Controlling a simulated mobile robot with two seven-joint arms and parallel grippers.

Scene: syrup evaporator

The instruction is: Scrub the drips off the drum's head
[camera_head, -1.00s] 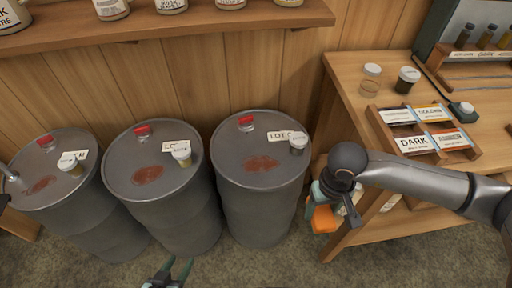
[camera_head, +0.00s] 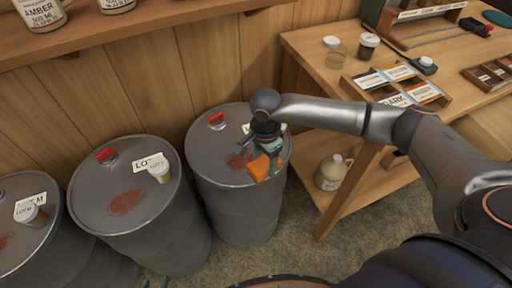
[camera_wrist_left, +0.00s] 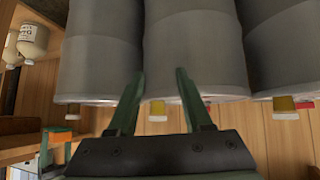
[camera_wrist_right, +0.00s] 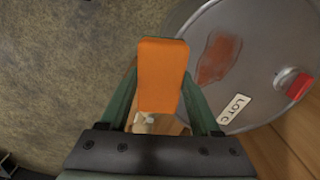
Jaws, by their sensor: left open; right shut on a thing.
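Three grey drums stand in a row, each with a reddish-brown drip stain on its head. The right drum (camera_head: 215,145) carries a stain (camera_head: 238,160), a red cap and a LOT C tag; its stain also shows in the right wrist view (camera_wrist_right: 215,60). My right gripper (camera_head: 266,150) is shut on an orange scrubbing block (camera_wrist_right: 162,75), over the front right edge of this drum. I cannot tell whether the block touches it. The middle drum has a stain (camera_head: 125,202). My left gripper (camera_wrist_left: 157,85) is open and empty, low before the drums; only its tips show in the head view.
Small sample jars stand on the middle drum (camera_head: 159,173) and left drum (camera_head: 30,213). A shelf runs above the drums.

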